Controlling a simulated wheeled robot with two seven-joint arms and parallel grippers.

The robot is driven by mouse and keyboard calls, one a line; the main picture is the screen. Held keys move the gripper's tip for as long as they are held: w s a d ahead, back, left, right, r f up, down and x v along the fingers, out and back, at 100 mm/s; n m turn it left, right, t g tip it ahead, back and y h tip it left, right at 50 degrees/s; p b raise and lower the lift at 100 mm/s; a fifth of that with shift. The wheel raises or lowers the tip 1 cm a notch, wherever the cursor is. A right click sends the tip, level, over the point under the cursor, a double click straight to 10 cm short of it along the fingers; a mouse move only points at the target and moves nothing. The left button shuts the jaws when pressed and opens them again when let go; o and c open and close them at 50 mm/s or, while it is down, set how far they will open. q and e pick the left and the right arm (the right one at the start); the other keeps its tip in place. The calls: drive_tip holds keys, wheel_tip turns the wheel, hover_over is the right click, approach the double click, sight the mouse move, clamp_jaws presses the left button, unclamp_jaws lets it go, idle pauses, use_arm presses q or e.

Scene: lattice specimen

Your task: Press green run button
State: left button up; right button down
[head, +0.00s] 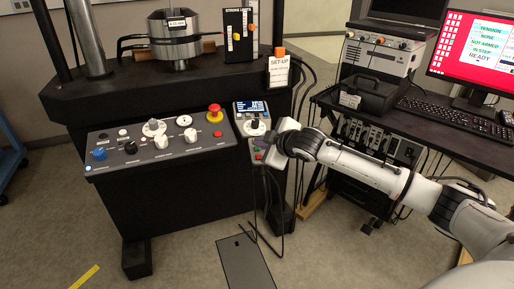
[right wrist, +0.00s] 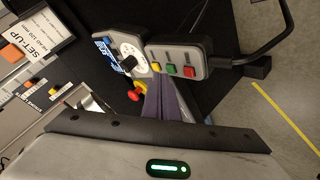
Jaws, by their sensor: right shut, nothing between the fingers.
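The green button (right wrist: 171,70) is the middle one of three on a grey handset (right wrist: 180,58), between a yellow button (right wrist: 155,67) and a red button (right wrist: 188,72). In the head view the handset (head: 252,119) hangs at the right end of the black console, its lower buttons small and close to my gripper. My right gripper (head: 271,155) is shut and empty beside the handset's lower part. In the right wrist view its fingers (right wrist: 165,88) point up toward the buttons, just below the green one. I cannot tell whether they touch. My left gripper is out of view.
The console (head: 160,145) has knobs and a red mushroom button (head: 214,111) left of the handset. A SET-UP tag (head: 279,70) hangs above. Black cables hang below the handset. A desk with a keyboard (head: 440,111) and red screen (head: 475,50) stands right.

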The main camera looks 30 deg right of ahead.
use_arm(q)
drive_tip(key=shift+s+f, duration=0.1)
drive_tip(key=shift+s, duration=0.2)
use_arm(e)
drive_tip(key=shift+f, duration=0.1)
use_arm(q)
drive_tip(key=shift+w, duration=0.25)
use_arm(e)
drive_tip(key=shift+w+f, duration=0.1)
drive_tip(key=shift+f, duration=0.25)
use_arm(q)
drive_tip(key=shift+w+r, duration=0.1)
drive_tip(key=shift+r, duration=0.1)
use_arm(e)
drive_tip(key=shift+r+p, duration=0.6)
drive_tip(key=shift+p, duration=0.2)
drive_tip(key=shift+s+r+p, duration=0.2)
drive_tip(key=shift+p, duration=0.15)
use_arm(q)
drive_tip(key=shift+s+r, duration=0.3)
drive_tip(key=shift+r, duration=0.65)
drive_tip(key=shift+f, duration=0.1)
